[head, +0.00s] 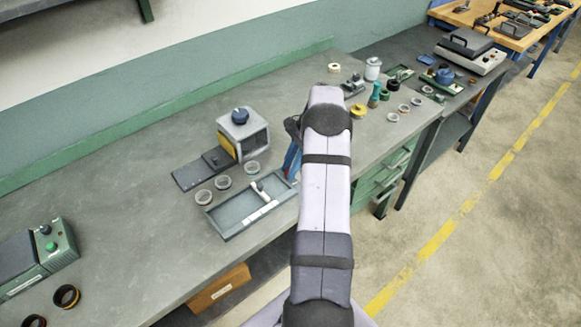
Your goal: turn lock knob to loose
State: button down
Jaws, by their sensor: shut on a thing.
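A grey block-shaped fixture (254,144) with an open front stands on the bench, left of my arm. A dark blue knob (240,115) sits on its top. No marking for loose or tight is readable. I cannot tell whether this is the lock knob. My gripper (291,159) is mostly hidden beside and behind my arm, right of the fixture and apart from the blue knob. A blue and red part shows there. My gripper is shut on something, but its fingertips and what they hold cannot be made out.
A grey tray (227,232) with small parts lies in front of the fixture, several rings beside it. A green-grey device (45,252) stands far left. Small parts and jars (373,68) crowd the bench beyond my arm. The bench's left middle is clear.

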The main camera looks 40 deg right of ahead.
jog(key=shift+n, duration=0.3)
jog(key=n+g, duration=0.1)
jog(key=n, duration=0.1)
jog(key=n+g, duration=0.1)
jog(key=n, duration=0.1)
jog(key=shift+w+n+b, duration=0.2)
jog(key=shift+n+b, duration=0.1)
jog(key=shift+b, duration=0.05)
jog(key=n, duration=0.2)
jog(key=n+g+h, duration=0.1)
jog(key=n, duration=0.1)
jog(key=shift+w+n+g, duration=0.1)
jog(key=shift+n+g, duration=0.2)
jog(key=shift+n, duration=0.1)
jog(key=c, duration=1.6)
grip_release()
jog(key=shift+o, duration=0.2)
